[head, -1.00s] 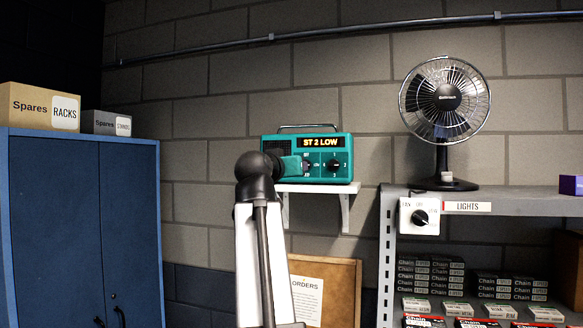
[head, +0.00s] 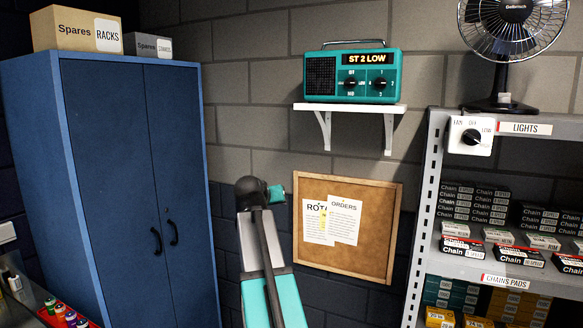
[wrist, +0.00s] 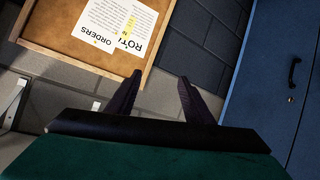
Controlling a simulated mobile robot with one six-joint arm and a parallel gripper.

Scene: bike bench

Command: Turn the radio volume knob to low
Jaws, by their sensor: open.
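The teal radio (head: 351,75) stands on a white wall shelf (head: 350,107) in the head view. Its display reads "ST 2 LOW". Two black knobs sit on its front, a left knob (head: 350,84) and a right knob (head: 379,84). My arm is well below the shelf, left of the cork board, and apart from the radio. My gripper's fingers are hidden in the head view. In the wrist view my gripper (wrist: 157,88) is open and empty, with its two dark fingers apart, facing the wall and the board.
A cork board (head: 385,240) with papers hangs below the shelf. A blue cabinet (head: 110,180) stands at the left. At the right, a grey rack (head: 432,180) holds boxes, a fan (head: 505,35) and a switch box with a dial (head: 471,136).

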